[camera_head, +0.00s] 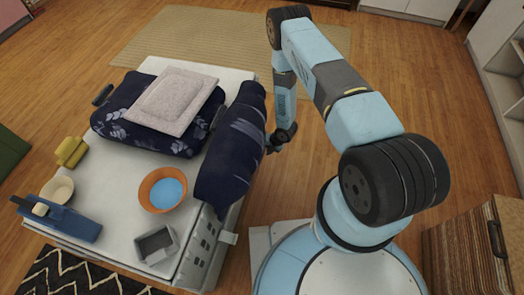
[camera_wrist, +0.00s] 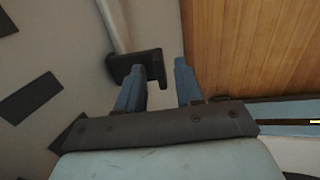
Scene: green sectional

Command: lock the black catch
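The black catch (camera_wrist: 138,65) shows in the wrist view as a dark, hooked piece on a pale surface, at the end of a pale bar. My gripper (camera_wrist: 160,80) is open there, with two blue fingers. The left finger overlaps the catch's lower part, and the catch's right end shows in the gap between the fingertips. I cannot tell whether they touch. In the head view my gripper (camera_head: 280,139) is low beside the right side of a white, low piece of furniture (camera_head: 110,205). The catch cannot be made out in the head view.
A rolled navy cloth (camera_head: 232,150) lies along the right edge, close to my gripper. On the white top are a navy blanket (camera_head: 115,122) with a pale towel (camera_head: 172,98), an orange bowl (camera_head: 150,202), a grey box (camera_head: 157,245) and a blue object (camera_head: 70,222). Wooden floor is free behind.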

